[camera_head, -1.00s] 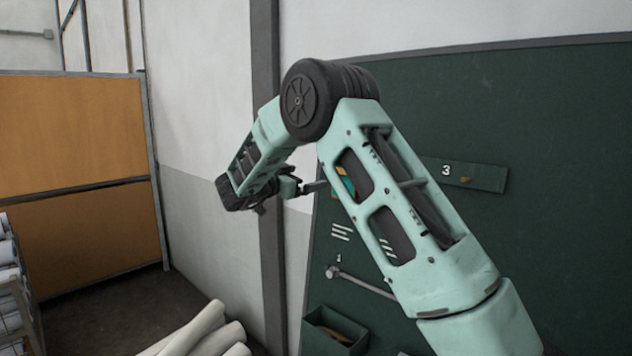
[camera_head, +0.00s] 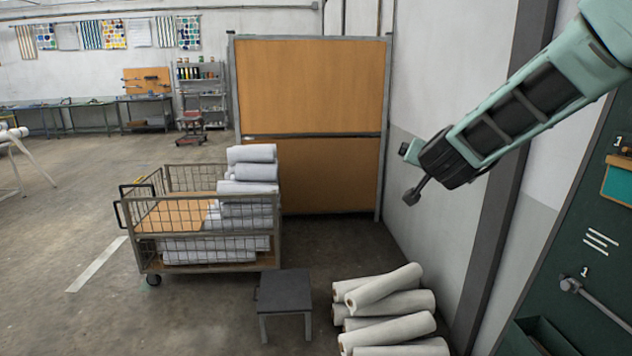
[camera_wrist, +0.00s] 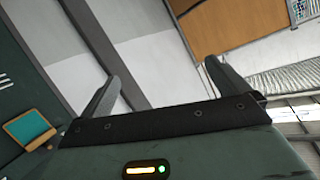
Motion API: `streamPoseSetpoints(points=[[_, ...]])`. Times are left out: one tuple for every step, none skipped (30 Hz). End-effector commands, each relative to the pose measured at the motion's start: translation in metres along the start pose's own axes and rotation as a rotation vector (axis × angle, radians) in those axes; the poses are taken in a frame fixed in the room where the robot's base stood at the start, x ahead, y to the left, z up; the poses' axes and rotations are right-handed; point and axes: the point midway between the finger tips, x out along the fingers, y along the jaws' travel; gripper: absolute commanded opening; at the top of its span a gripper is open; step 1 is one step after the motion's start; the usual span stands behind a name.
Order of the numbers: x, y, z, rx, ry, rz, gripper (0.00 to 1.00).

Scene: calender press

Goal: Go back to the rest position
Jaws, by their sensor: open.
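My gripper (camera_wrist: 160,88) shows in the wrist view with its two fingers wide apart and nothing between them. In the head view my gripper (camera_head: 410,172) is at the end of my arm at the upper right, in front of the white wall. It is clear of everything around it there.
The green board (camera_head: 600,240) with a hanging tool (camera_head: 600,300) and an open bin (camera_head: 535,338) is close on the right. White rolls (camera_head: 385,310) lie on the floor below. A small stool (camera_head: 284,295), a wire cart (camera_head: 150,235) and an orange partition (camera_head: 310,85) stand left; floor is free farther left.

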Motion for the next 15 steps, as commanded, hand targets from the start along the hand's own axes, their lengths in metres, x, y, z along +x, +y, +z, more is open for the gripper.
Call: streamPoseSetpoints(points=[[-0.022, -0.024, 0.021, -0.036, -0.081, -0.094, 1.00], [-0.035, -0.035, 0.035, -0.058, -0.132, -0.145, 1.00], [-0.053, -0.049, 0.053, -0.089, -0.200, -0.208, 1.00], [-0.068, -0.058, 0.067, -0.116, -0.252, -0.253, 1.00], [-0.083, -0.065, 0.081, -0.143, -0.304, -0.294, 1.00], [-0.105, -0.072, 0.100, -0.184, -0.375, -0.345, 1.00], [-0.121, -0.075, 0.114, -0.215, -0.427, -0.380, 1.00], [-0.139, -0.077, 0.128, -0.248, -0.482, -0.412, 1.00], [-0.162, -0.078, 0.145, -0.295, -0.553, -0.450, 1.00], [-0.179, -0.076, 0.158, -0.332, -0.606, -0.474, 1.00], [-0.197, -0.073, 0.171, -0.373, -0.660, -0.497, 1.00], [-0.221, -0.066, 0.187, -0.428, -0.730, -0.521, 1.00], [-0.238, -0.059, 0.198, -0.472, -0.783, -0.535, 1.00], [-0.255, -0.051, 0.209, -0.518, -0.835, -0.545, 1.00], [-0.278, -0.038, 0.222, -0.579, -0.903, -0.553, 1.00]])
